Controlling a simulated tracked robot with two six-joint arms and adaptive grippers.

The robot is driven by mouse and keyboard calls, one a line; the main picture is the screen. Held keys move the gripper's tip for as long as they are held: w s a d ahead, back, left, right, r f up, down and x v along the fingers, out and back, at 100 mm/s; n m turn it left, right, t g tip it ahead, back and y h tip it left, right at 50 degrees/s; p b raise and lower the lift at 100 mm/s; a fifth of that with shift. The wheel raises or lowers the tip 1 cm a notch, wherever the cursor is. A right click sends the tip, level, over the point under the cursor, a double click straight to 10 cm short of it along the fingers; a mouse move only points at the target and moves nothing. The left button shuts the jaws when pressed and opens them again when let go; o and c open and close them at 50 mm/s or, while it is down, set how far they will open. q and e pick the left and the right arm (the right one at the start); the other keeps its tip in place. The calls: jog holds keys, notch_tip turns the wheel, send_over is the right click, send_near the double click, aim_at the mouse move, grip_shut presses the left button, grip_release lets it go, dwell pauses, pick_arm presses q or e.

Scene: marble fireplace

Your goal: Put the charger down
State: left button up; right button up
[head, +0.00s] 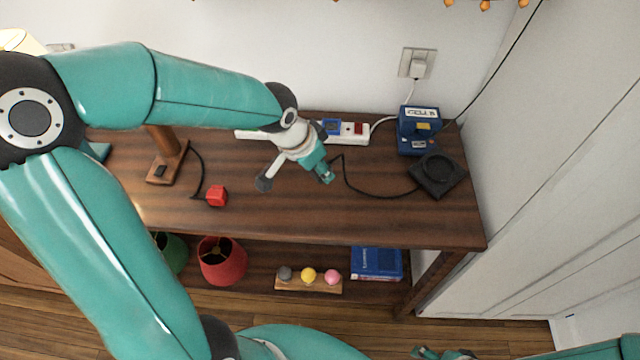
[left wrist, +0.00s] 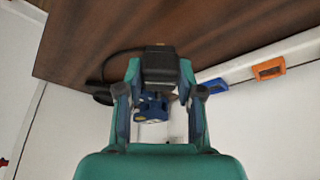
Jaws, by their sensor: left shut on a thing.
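My left gripper (head: 326,174) is over the middle of the brown wooden tabletop. In the left wrist view its two fingers (left wrist: 160,100) are closed on a black block, the charger (left wrist: 160,62). In the head view the charger is mostly hidden by the gripper, and I cannot tell whether it touches the wood. A black cord (head: 375,195) runs from beside the gripper to a square black pad (head: 436,174) on the right of the tabletop. Part of what looks like my right gripper (head: 440,353) shows at the bottom edge; its fingers are unclear.
A white power strip (head: 354,139) lies along the back wall. A blue box (head: 418,130) stands behind the pad. A red plug (head: 216,196) on a lamp cord lies left on the tabletop (head: 400,222). The front middle is clear. A red shade (head: 222,262) sits on the lower shelf.

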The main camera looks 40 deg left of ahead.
aim_at(324, 193)
pick_arm(q)
jog(key=shift+f+b, duration=0.5)
jog(key=shift+f, duration=2.4)
jog(key=shift+f+b, duration=0.6)
jog(key=shift+b, duration=0.15)
jog(key=o, duration=1.2)
jog(key=shift+r, duration=0.1)
jog(key=shift+c, duration=0.2)
